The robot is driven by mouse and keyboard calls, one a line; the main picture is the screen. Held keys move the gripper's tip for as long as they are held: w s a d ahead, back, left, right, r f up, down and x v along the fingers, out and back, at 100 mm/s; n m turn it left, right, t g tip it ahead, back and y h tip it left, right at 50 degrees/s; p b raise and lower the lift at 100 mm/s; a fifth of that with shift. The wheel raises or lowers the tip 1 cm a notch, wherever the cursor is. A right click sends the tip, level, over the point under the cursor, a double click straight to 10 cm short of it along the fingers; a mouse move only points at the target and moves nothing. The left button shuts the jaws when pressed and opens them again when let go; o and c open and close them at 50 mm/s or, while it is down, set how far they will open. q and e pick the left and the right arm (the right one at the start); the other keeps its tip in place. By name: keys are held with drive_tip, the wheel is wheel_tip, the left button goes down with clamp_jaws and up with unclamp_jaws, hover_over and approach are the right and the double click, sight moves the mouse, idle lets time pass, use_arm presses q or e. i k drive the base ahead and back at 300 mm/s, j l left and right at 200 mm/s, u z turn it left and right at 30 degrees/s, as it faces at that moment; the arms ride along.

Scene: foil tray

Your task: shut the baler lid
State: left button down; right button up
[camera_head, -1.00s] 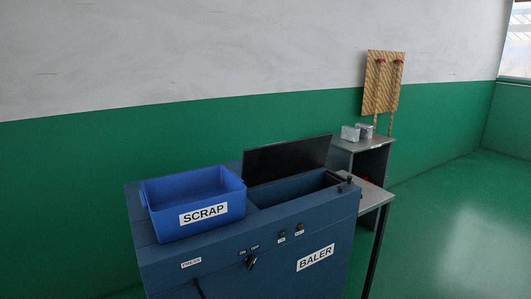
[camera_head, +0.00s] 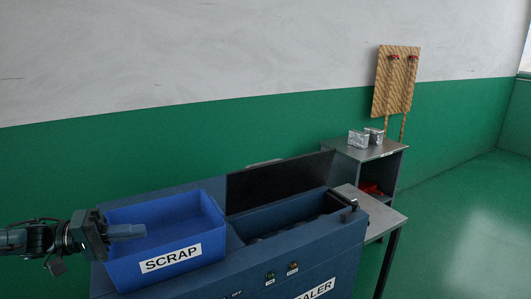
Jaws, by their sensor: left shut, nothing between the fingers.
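The blue baler (camera_head: 318,262) stands in front of me, its name label partly cut off by the bottom edge. Its dark lid (camera_head: 275,180) stands raised at the back of the open chamber (camera_head: 285,217). Dark shapes show inside the chamber, too dim to make out. My left gripper (camera_head: 142,231) comes in from the left edge, shut and empty, over the blue scrap bin (camera_head: 118,272) and left of the raised lid, apart from it. My right gripper is not in view.
The scrap bin sits on the baler's left top. A grey side table (camera_head: 372,208) adjoins the baler's right side. Foil blocks (camera_head: 358,139) rest on a shelf unit (camera_head: 368,154) behind it. A wooden board (camera_head: 396,80) hangs on the wall. Green floor at right is clear.

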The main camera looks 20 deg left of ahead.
sight(257, 185)
drive_tip(key=i, duration=1.3)
